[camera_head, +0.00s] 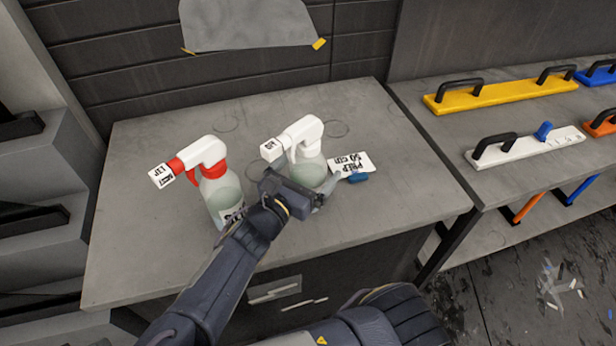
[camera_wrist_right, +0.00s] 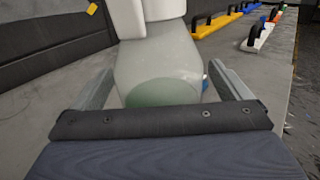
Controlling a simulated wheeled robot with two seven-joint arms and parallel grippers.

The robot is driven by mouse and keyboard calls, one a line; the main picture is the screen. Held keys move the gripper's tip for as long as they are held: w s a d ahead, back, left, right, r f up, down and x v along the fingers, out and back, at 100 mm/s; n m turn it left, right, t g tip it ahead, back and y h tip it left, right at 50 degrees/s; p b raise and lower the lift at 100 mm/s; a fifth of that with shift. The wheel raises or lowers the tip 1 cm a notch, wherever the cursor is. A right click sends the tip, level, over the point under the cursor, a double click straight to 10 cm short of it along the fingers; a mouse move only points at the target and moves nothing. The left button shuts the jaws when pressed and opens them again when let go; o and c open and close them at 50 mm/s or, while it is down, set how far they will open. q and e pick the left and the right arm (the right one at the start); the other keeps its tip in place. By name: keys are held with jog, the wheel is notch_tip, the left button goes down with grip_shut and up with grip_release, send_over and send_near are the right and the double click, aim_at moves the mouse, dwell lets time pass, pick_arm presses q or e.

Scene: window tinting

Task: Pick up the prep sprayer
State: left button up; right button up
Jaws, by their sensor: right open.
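A sprayer with an all-white head (camera_head: 306,136) and a clear bottle of pale green liquid stands upright on the grey cabinet top (camera_head: 150,250). A card (camera_head: 351,162) that seems to read "PREP" is beside it. My right gripper (camera_head: 306,190) is at the near side of this bottle, hiding its lower part. In the right wrist view the bottle (camera_wrist_right: 158,65) stands between my two spread fingers (camera_wrist_right: 162,78), with gaps visible at the sides. A second sprayer (camera_head: 207,160) with a red collar stands to the left. My left gripper is out of view.
A blue-ended tool (camera_head: 357,177) lies right of the gripper, close to the card. A bench to the right carries a yellow handled bar (camera_head: 500,95) and a white one (camera_head: 525,147). A grey sheet (camera_head: 250,24) hangs on the back wall. The cabinet top's right front is clear.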

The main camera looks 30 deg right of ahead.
jog(key=c, duration=1.4)
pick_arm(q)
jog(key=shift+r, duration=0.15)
pick_arm(e)
jog(key=shift+r, duration=0.15)
